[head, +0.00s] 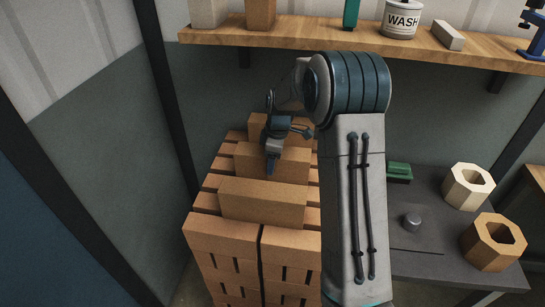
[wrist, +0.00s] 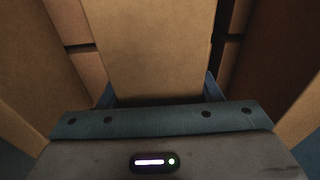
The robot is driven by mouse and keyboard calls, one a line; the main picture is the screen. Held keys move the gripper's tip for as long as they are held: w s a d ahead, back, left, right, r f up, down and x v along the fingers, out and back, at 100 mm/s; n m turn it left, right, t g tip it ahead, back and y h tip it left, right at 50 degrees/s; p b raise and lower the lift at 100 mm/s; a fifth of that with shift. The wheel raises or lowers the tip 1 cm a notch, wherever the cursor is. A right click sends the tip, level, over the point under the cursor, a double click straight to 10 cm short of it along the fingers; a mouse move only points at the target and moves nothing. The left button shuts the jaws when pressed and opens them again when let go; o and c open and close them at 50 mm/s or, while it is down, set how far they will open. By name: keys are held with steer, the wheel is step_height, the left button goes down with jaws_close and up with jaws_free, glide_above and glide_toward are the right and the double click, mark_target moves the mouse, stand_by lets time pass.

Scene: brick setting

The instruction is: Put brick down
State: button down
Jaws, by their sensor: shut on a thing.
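A tan brick (wrist: 150,45) fills the middle of the wrist view, with the blue fingers of my gripper (wrist: 160,92) on either side of it. My gripper (head: 272,160) is shut on this brick. In the head view the held brick (head: 293,166) is the middle one of three upper bricks, level and very close to the top of the brick stack (head: 228,238). I cannot tell whether its underside touches the stack. One finger covers part of its front face, and my arm hides the stack's right side.
One upper brick (head: 262,204) lies in front of the held brick and another (head: 260,128) behind it. A dark table (head: 440,225) at right bears two hollow blocks (head: 492,242). A wooden shelf (head: 300,36) with a WASH tin (head: 401,18) runs above.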

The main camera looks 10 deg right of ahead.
steer(key=shift+w, duration=0.1)
steer(key=shift+c, duration=2.2)
jaws_free()
steer(key=shift+f, duration=0.1)
steer(key=r, duration=0.5)
steer(key=d+r, duration=0.1)
steer(key=r, duration=0.1)
steer(key=shift+s+r, duration=0.3)
steer(key=shift+r, duration=0.05)
steer(key=s+a+r+m+t+h, duration=0.1)
steer(key=s+r+m, duration=0.2)
steer(key=s, duration=0.4)
steer(key=s+r+m, duration=0.3)
steer(key=s+r, duration=0.1)
steer(key=s, duration=0.3)
steer(key=s+f+m+t, duration=0.1)
steer(key=s+m, duration=0.7)
steer(key=s, duration=0.8)
steer(key=shift+f, duration=0.35)
